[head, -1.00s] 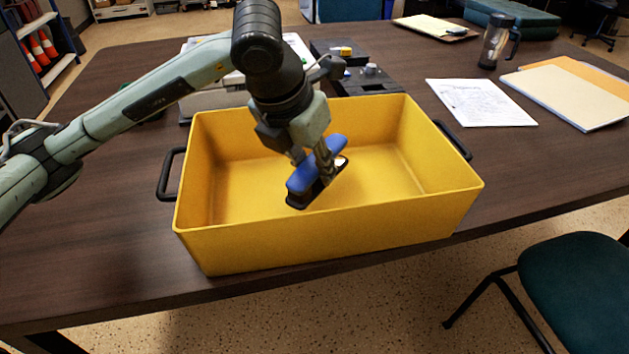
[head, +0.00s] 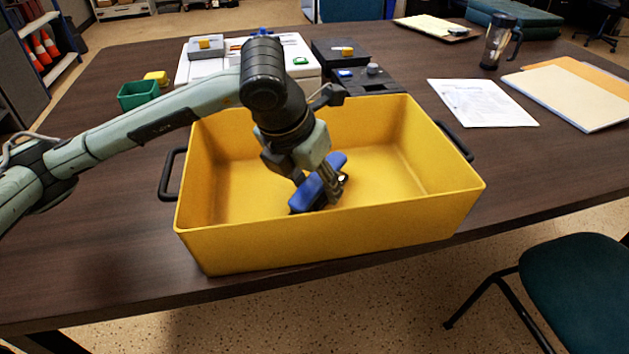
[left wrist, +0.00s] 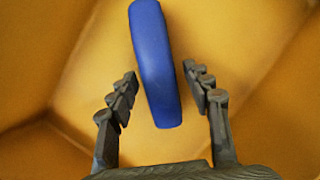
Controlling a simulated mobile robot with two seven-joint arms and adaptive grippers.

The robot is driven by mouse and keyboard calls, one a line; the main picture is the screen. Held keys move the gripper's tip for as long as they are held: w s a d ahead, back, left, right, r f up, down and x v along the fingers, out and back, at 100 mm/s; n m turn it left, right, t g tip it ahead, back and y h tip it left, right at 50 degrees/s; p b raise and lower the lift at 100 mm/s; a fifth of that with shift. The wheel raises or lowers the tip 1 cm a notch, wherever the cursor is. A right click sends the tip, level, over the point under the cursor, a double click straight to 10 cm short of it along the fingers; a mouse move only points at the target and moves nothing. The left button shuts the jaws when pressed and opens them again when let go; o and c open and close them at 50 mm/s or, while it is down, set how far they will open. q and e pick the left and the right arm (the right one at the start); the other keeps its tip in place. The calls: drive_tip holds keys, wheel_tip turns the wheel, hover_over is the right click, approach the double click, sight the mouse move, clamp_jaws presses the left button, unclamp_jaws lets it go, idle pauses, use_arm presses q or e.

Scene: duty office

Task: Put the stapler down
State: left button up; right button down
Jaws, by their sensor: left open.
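The blue and black stapler (head: 305,193) is inside the yellow bin (head: 225,248), low near the bin floor. In the left wrist view the blue stapler (left wrist: 156,65) lies between the two dark fingers, with a gap on each side. My left gripper (head: 333,190) is open around it, reaching down into the bin; it also shows in the left wrist view (left wrist: 160,95). The fingers partly hide the stapler in the head view, and the bin's front wall may hide its lower edge. My right gripper is not in view.
The bin has black side handles (head: 171,175) and stands at the table's front edge. Behind it are a green box (head: 138,95) and a dark organizer (head: 365,80). A chair (head: 580,290) stands in front.

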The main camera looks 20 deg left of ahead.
use_arm(q)
drive_tip(key=v, duration=1.2)
drive_tip(key=shift+s+f, duration=0.1)
